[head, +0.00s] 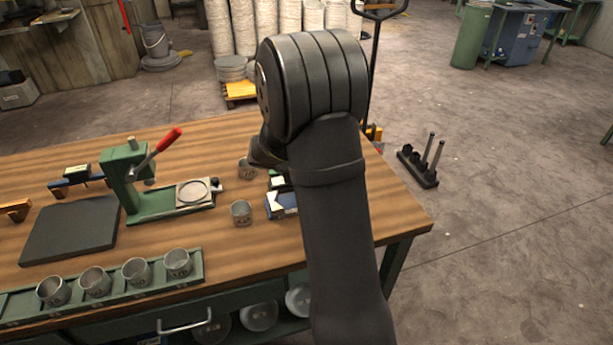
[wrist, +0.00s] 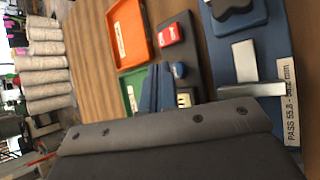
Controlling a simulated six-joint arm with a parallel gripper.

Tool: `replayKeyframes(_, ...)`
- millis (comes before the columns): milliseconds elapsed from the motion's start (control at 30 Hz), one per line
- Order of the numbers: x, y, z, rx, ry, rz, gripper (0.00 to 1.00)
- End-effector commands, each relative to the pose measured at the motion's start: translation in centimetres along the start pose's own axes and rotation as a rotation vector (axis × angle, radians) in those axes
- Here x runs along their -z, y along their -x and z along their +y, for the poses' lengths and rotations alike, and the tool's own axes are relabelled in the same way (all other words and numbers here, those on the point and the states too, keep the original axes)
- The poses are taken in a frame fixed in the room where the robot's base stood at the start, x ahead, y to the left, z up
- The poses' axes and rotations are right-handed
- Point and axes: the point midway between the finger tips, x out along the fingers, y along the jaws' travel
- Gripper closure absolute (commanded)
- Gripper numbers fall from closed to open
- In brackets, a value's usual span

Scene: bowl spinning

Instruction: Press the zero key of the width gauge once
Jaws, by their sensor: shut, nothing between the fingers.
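The width gauge is partly in view. In the wrist view its blue base (wrist: 222,62) carries a silver jaw (wrist: 247,70) and a pale label reading PASS 55.8 with more text after it. In the head view a blue and silver object (head: 284,205), likely the same gauge, is partly covered by my arm. I cannot make out the zero key. My gripper's shut, empty fingers (wrist: 156,88) show in the wrist view beside a dark panel (wrist: 185,50) with a red labelled block. Whether they touch anything is unclear. In the head view my arm hides the fingers.
An orange tray (wrist: 128,32) and a green tray (wrist: 130,88) lie beside the panel. A metal cup (head: 241,213) stands left of my arm. A green press (head: 130,178) with a red lever stands farther left. Several cups sit in a front rack (head: 212,270).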

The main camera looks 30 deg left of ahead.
Motion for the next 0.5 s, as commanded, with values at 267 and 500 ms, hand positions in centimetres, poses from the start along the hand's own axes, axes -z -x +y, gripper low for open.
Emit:
replayKeyframes(267,-0.6,0.8,0.7,-0.003,-0.001,-0.001,1.00)
replayKeyframes(500,-1.9,2.5,1.9,-0.003,-0.002,0.000,1.00)
